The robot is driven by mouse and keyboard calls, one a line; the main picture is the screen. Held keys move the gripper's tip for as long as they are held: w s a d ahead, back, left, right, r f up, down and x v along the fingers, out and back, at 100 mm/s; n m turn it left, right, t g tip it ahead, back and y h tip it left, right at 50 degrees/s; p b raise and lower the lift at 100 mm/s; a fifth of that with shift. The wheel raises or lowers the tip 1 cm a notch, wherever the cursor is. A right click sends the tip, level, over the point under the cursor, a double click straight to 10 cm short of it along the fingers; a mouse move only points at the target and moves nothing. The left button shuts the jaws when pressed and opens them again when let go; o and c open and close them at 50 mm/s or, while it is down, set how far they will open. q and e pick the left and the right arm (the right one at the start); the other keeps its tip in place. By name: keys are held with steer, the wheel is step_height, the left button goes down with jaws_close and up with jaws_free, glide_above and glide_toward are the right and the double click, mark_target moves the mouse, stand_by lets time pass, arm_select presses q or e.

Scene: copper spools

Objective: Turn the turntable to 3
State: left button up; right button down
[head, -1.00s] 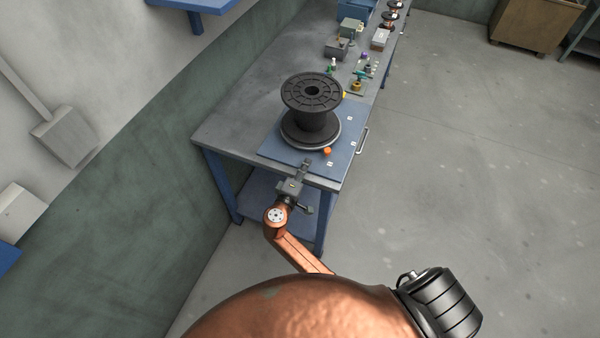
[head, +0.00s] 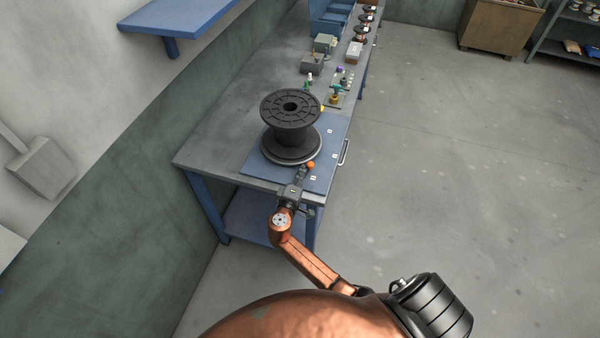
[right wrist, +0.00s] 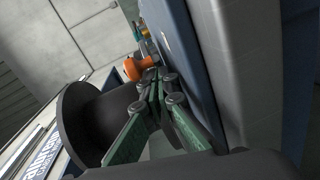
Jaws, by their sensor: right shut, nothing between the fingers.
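A black spool (head: 290,112) stands upright on the round grey turntable (head: 272,157), which sits on a blue plate (head: 322,150) at the near end of the bench. An orange knob (head: 311,165) is at the turntable's near right edge. Small white marks lie on the plate; their numbers are too small to read. My right gripper (head: 304,171) is shut and empty, its tips close beside the knob. In the right wrist view the shut green fingers (right wrist: 157,74) point at the orange knob (right wrist: 138,68); I cannot tell whether they touch. The spool (right wrist: 95,120) is left of them.
Small tools and fittings (head: 340,88), grey boxes (head: 313,63) and a blue bin (head: 330,18) stand farther along the bench (head: 225,125). A metal handle (head: 345,152) sticks out at the bench's right edge. The floor to the right is clear.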

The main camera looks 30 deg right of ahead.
mark_target(311, 169)
steer(key=d, duration=0.3)
steer(key=shift+s+d, duration=0.3)
steer(key=shift+d, duration=0.05)
steer(key=shift+a, duration=0.15)
